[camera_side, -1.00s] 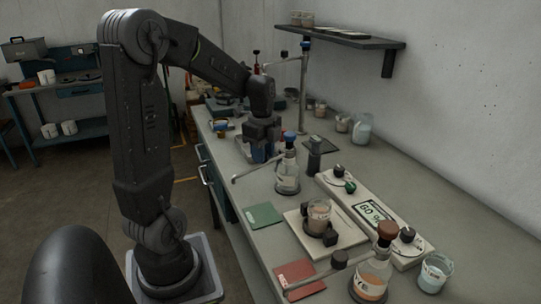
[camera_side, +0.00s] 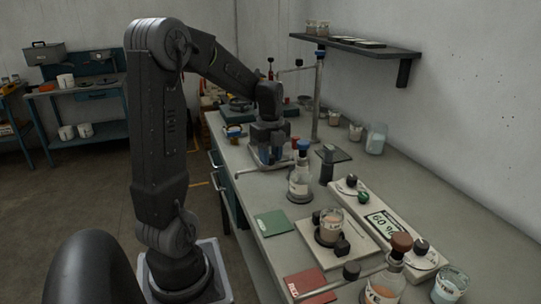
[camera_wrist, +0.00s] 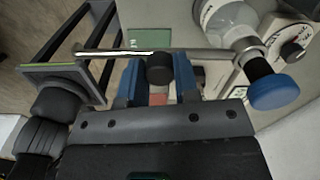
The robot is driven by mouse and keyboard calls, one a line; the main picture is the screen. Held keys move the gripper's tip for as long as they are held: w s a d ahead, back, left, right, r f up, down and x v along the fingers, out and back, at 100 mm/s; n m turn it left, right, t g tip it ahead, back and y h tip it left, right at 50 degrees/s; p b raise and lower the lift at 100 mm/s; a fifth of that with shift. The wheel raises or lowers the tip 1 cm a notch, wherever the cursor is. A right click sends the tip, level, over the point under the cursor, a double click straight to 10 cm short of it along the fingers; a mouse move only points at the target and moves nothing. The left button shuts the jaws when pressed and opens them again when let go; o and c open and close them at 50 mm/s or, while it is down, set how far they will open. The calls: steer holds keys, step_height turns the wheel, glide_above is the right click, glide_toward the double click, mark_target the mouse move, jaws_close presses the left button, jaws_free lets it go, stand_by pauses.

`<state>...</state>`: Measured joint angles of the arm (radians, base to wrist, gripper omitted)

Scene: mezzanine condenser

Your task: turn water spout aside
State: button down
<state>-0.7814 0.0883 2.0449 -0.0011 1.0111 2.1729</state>
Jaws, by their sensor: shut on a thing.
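The water spout is a thin metal tube (camera_wrist: 205,55) with a black knob (camera_wrist: 160,68). It joins the neck of the blue-capped glass flask (camera_side: 300,187) on the bench; the flask and its blue cap (camera_wrist: 273,93) also show in the wrist view. In the side view the spout's free end (camera_side: 238,170) points left, toward the bench's front edge. My gripper (camera_side: 269,160) is over the spout, left of the flask. In the wrist view its blue fingers (camera_wrist: 158,80) are shut on the black knob. The fingertip contact is partly hidden.
A green mat (camera_side: 273,224) lies in front of the flask. A cup stands on a pale plate (camera_side: 310,237). A long control panel (camera_side: 402,243), a brown-capped flask (camera_side: 385,287) and a red mat (camera_side: 308,284) are nearer. A metal stand (camera_side: 318,95) rises behind.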

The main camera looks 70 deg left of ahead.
steer(key=c, duration=0.8)
jaws_free()
steer(key=shift+c, duration=0.2)
steer(key=shift+r, duration=0.1)
step_height(320, 180, up, 14)
steer(key=shift+f, duration=0.2)
steer(key=s+d+f+n+t, duration=0.2)
steer(key=d+n, duration=0.3)
steer(key=d, duration=0.3)
steer(key=s+d+f+n+t, duration=0.1)
steer(key=s+d+f+n, duration=0.1)
steer(key=d+n, duration=0.3)
steer(key=s+d+f+n+t, duration=0.2)
steer(key=d+n, duration=0.4)
steer(key=d, duration=0.6)
steer(key=shift+s+d+f+t, duration=0.2)
steer(key=shift+s+d+t, duration=0.1)
steer(key=shift+s, duration=0.35)
